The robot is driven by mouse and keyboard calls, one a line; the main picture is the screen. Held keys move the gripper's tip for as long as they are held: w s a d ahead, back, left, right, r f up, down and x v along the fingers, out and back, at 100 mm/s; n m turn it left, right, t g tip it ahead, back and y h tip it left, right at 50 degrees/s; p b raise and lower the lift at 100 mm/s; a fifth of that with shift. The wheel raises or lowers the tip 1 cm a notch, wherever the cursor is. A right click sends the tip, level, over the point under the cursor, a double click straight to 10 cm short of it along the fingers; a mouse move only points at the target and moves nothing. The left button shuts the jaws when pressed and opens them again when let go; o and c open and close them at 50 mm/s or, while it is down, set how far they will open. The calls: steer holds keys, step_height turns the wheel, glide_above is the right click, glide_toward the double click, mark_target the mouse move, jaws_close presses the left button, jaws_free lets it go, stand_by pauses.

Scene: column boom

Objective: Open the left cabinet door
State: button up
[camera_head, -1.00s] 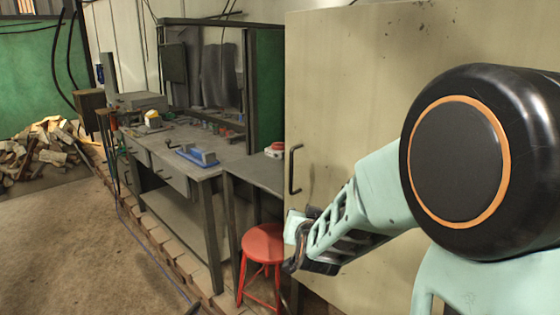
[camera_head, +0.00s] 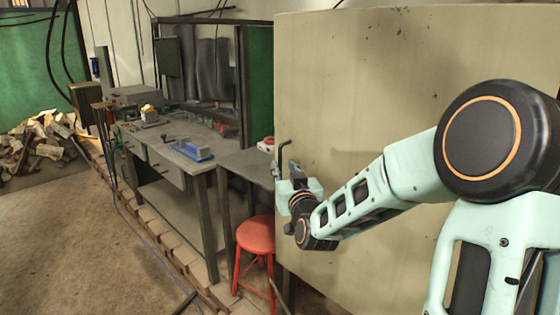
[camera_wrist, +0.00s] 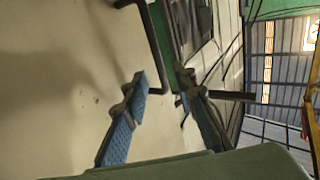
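The cabinet door (camera_head: 400,60) is a large beige panel filling the right half of the head view. It appears shut. Its dark bar handle (camera_head: 283,153) stands upright near the door's left edge, partly hidden by my gripper (camera_head: 285,172). In the wrist view, the handle (camera_wrist: 155,50) runs down from the top and bends back to the door (camera_wrist: 60,70) near the fingertips. My gripper (camera_wrist: 163,85) is open, with blue-padded fingers to either side of the handle's bent end. I cannot tell whether either finger touches it.
A red stool (camera_head: 256,236) stands close below my gripper, left of the door. A workbench (camera_head: 228,158) with tools lies further left, and a woodpile (camera_head: 38,145) is at the far left. The floor (camera_head: 80,240) at the left is mostly open.

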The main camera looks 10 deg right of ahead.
mark_target(280, 161)
steer(key=shift+w+a, duration=0.1)
steer(key=shift+w, duration=2.95)
jaws_close()
